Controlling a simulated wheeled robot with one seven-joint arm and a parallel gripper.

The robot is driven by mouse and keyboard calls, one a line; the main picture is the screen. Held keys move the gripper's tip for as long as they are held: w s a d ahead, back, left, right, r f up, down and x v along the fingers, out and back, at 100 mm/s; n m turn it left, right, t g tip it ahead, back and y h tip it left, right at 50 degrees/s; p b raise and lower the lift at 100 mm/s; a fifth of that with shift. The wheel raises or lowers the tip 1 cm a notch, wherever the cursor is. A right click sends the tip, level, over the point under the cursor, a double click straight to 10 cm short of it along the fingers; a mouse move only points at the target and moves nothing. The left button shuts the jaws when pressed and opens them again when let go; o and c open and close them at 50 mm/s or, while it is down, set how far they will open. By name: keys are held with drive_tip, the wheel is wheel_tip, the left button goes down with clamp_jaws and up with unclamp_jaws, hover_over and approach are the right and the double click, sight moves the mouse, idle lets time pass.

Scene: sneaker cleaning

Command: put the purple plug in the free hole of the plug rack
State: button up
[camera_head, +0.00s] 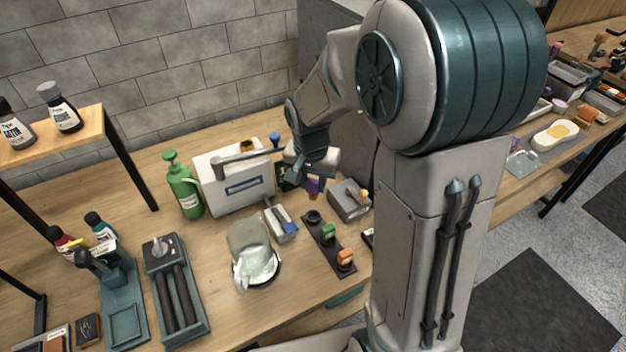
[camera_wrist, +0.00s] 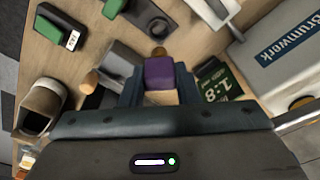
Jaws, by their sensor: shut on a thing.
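The purple plug (camera_wrist: 158,73) is between the two fingers of my gripper (camera_wrist: 159,88) in the wrist view, with a brown tip and a pale block at its near end. In the head view the purple plug (camera_head: 314,187) shows small below my gripper (camera_head: 310,179), above the table behind the rack. The dark plug rack (camera_head: 321,245) holds a green plug (camera_head: 328,232) and an orange plug (camera_head: 346,257). Its free hole (camera_head: 313,216) is at the end nearest my gripper. The free hole also shows in the wrist view (camera_wrist: 157,27), beyond the plug and apart from it.
A grey box with a wooden knob (camera_head: 350,203) stands right of the rack. A large white case (camera_head: 236,180) and a green spray bottle (camera_head: 183,186) stand at the back.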

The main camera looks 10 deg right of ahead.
sight(313, 199)
drive_tip(key=shift+f+b, duration=2.4)
drive_tip(key=shift+f, duration=0.55)
drive_tip(key=shift+f+b, duration=1.45)
drive_tip(key=shift+b, duration=0.1)
drive_tip(key=o, duration=1)
drive_tip(key=shift+r, duration=0.15)
drive_tip(key=r, duration=0.4)
drive_tip(key=s+r, duration=0.1)
drive_tip(key=r, duration=0.4)
drive_tip(key=a+r, duration=0.1)
drive_tip(key=r, duration=0.3)
drive_tip(key=shift+s+r+p, duration=0.25)
drive_tip(key=shift+p, duration=0.05)
drive_tip(key=s+d+n, duration=0.1)
drive_tip(key=s+n, duration=0.1)
drive_tip(key=s, duration=0.3)
drive_tip(key=s+d+f+n+t, duration=0.1)
drive_tip(key=s+n, duration=0.1)
drive_tip(key=s, duration=0.3)
drive_tip(key=s+d+f+n+p, duration=0.1)
drive_tip(key=s, duration=0.4)
drive_tip(key=shift+f+n+t+y, duration=0.2)
drive_tip(key=shift+n+t+y, duration=0.1)
drive_tip(key=shift+n, duration=0.1)
